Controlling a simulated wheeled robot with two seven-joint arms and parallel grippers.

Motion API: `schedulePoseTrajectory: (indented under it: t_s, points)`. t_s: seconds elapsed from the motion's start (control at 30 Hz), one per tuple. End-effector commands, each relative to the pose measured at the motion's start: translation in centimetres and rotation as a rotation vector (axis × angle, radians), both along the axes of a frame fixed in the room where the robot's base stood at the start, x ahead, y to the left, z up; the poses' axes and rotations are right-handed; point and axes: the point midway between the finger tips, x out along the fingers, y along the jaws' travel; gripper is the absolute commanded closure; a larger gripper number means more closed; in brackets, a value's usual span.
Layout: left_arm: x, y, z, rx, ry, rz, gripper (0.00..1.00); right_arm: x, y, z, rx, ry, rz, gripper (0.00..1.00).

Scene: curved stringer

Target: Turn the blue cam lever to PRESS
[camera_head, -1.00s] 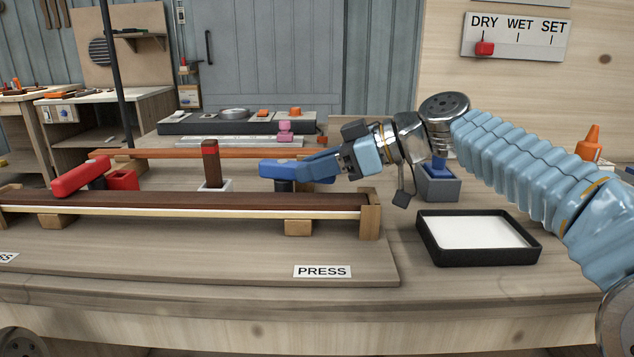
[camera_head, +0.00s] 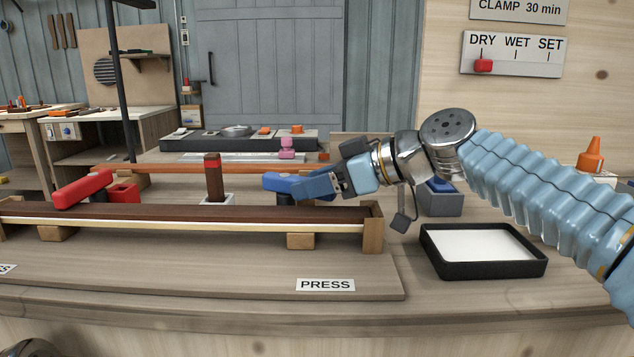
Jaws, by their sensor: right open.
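The blue cam lever (camera_head: 283,182) sits on a dark round pivot behind the right end of the long wooden stringer form. Its visible end points left, away from the PRESS label (camera_head: 325,285) on the front of the board. My right gripper (camera_head: 308,187) reaches in from the right at the lever's right part, with its jaws open. Its blue fingers overlap the lever in the picture, so I cannot tell whether they touch it. My left gripper is not in view.
A red lever (camera_head: 83,189) stands at the left end of the form (camera_head: 190,213). A clamp post (camera_head: 214,178) rises mid-form. A black tray (camera_head: 483,271) and a grey block with a blue top (camera_head: 439,204) lie to the right.

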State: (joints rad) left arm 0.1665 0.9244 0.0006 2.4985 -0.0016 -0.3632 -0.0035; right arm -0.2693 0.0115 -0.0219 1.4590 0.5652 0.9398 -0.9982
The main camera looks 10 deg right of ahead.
Motion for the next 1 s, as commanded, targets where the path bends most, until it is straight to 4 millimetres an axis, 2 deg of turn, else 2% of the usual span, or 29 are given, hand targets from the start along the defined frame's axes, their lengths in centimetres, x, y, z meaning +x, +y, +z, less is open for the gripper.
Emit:
schedulePoseTrajectory:
  t_s: [0.17, 0.6, 0.8, 1.0]
  points:
    - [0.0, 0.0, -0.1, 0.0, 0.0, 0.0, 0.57, -0.8, -1.3, 0.7, 0.001, -0.003, -0.002, 0.49]
    - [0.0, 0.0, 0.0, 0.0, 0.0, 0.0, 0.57, -6.1, -8.8, 4.5, 0.0, -0.002, -0.003, 0.49]
    - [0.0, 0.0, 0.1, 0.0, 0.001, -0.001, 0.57, -7.2, -10.3, 5.2, 0.0, 0.0, -0.001, 0.49]
    - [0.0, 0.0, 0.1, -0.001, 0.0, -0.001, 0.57, -7.3, -10.5, 5.3, 0.0, 0.0, -0.001, 0.49]
